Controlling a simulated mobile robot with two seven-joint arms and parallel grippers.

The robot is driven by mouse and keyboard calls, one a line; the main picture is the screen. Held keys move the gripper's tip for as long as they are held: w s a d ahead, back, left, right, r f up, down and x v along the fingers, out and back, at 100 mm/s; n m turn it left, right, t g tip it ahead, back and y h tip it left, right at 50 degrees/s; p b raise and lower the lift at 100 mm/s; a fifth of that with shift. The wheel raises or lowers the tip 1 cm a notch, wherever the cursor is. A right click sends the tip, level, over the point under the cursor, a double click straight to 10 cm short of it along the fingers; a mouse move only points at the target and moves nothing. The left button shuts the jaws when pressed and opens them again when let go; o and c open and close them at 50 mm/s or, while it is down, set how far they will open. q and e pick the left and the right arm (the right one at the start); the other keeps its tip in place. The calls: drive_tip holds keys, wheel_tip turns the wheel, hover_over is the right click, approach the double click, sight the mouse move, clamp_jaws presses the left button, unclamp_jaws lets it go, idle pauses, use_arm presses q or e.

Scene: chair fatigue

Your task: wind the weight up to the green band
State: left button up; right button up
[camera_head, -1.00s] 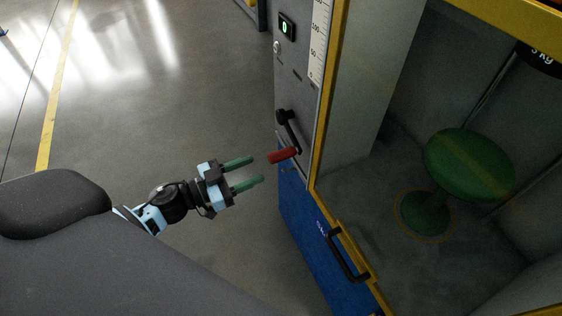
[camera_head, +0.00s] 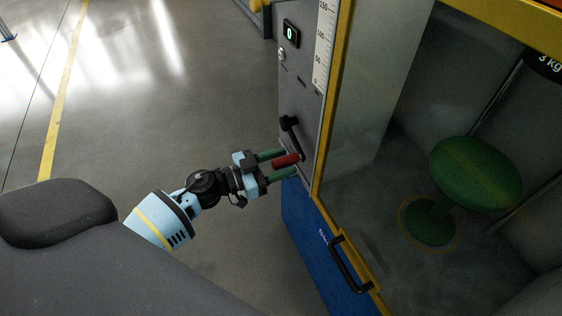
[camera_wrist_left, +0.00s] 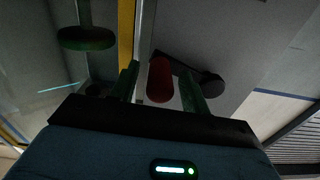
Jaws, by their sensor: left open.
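A black crank arm (camera_head: 290,134) with a red handle (camera_head: 286,160) sits on the grey side panel of the test cabinet. My left gripper (camera_head: 283,164) is open, with its green fingers on either side of the red handle. In the left wrist view the red handle (camera_wrist_left: 160,80) stands between the two fingers, with the crank arm (camera_wrist_left: 187,68) behind it. A black weight (camera_head: 546,63) marked 3 kg shows at the upper right inside the cabinet. A white scale (camera_head: 325,45) is on the panel; its green band is not visible. My right gripper is not in view.
A small display (camera_head: 290,34) reads 0 above the crank. Inside the yellow-framed cabinet stands a green stool (camera_head: 476,173). A black door handle (camera_head: 348,264) sticks out below right of the crank. The floor left of the cabinet is clear.

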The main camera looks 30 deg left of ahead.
use_arm(q)
drive_tip(key=shift+w+d, duration=0.1)
drive_tip(key=shift+w, duration=0.05)
drive_tip(key=shift+c, duration=0.3)
